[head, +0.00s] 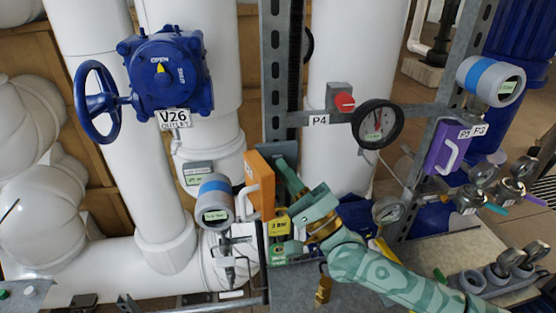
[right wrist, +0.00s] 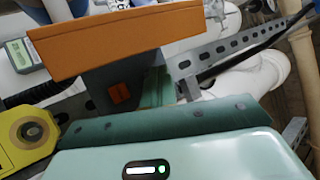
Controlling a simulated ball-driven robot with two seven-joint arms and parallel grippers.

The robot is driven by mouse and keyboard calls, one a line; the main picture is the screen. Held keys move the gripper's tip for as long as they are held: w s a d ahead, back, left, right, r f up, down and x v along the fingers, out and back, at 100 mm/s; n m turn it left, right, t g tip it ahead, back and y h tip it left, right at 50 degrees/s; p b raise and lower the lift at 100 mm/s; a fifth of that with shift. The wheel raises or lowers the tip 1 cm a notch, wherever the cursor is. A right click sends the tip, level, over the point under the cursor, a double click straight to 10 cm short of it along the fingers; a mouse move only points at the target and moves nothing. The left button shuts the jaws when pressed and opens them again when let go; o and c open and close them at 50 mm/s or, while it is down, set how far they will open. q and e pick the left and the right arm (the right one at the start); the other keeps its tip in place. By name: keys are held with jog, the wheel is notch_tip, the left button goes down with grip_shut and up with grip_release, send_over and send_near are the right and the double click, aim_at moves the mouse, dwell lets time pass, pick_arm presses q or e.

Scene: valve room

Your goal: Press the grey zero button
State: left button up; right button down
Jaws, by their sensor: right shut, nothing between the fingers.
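I cannot make out a grey zero button for certain in either view. My right gripper (head: 281,166) is shut and empty, its green fingers pointing up and left beside the orange box (head: 261,183). In the right wrist view the fingertips (right wrist: 157,88) are close to the grey side of the orange box (right wrist: 120,45), which carries a small orange square (right wrist: 119,93). I cannot tell whether they touch it. My left gripper is not in view.
A slotted grey upright (head: 274,75) rises behind the gripper. A blue-banded transmitter (head: 215,201) stands left of the orange box. A red knob (head: 345,102), a black-rimmed gauge (head: 377,124) and a purple box (head: 447,148) are to the right. A blue valve handwheel (head: 82,101) is at upper left.

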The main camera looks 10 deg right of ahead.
jog(key=shift+s+p, duration=0.3)
jog(key=shift+s, duration=0.4)
jog(key=s+p, duration=0.2)
jog(key=s, duration=0.3)
dwell(0.7)
